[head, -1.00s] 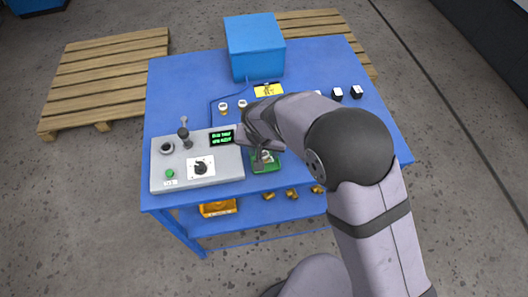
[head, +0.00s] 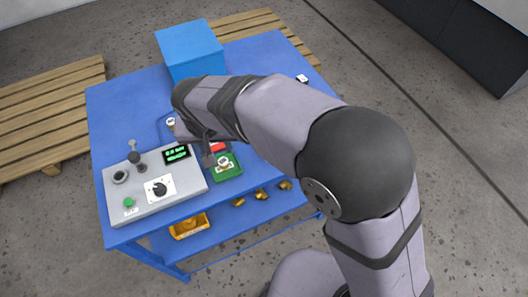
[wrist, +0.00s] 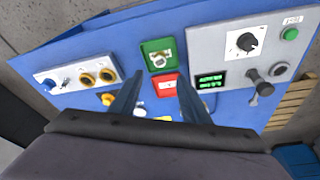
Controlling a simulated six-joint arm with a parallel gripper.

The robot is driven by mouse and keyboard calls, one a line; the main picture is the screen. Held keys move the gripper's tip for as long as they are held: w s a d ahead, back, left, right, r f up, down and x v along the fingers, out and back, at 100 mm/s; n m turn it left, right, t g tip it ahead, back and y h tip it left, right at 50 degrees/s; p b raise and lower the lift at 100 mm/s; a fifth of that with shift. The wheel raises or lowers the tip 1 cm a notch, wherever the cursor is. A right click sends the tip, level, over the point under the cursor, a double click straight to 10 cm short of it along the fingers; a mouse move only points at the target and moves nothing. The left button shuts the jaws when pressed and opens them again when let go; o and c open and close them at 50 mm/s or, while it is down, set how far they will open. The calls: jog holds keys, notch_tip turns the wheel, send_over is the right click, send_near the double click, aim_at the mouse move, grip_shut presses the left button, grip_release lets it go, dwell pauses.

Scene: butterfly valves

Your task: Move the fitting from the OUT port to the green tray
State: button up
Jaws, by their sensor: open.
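The green tray (head: 238,174) is on the blue table, right of the control box; it also shows at upper centre in the wrist view (wrist: 145,47). A small pale and brassy piece (head: 224,162), likely a fitting, lies in it. My gripper (wrist: 160,78) is open, with nothing between its fingers; in the head view its dark fingers (head: 207,158) are above the table beside the tray. In the wrist view a pale panel (wrist: 75,77) with yellow-ringed round ports and a blue part stands at left. I cannot read which port is OUT; my arm hides this panel in the head view.
A red tray (wrist: 166,80) adjoins the green one. The grey control box (head: 140,199) has a dial, green button, lever and display. A blue box (head: 190,50) stands at the back. Brass pieces and an orange bin (head: 188,226) are on the lower shelf.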

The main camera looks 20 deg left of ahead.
jog(key=w+d+f+m+g+h, duration=0.1)
jog(key=w+d, duration=0.2)
jog(key=d, duration=0.9)
jog(key=w+d+m, duration=0.1)
jog(key=w+d, duration=0.2)
jog(key=d, duration=1)
jog(key=s+d+f+m+g, duration=0.1)
jog(key=s+d, duration=0.4)
jog(key=d, duration=0.3)
jog(key=s+d+f+m+g, duration=0.1)
jog(key=s+d, duration=0.4)
jog(key=d, duration=0.3)
jog(key=shift+f+m, duration=0.3)
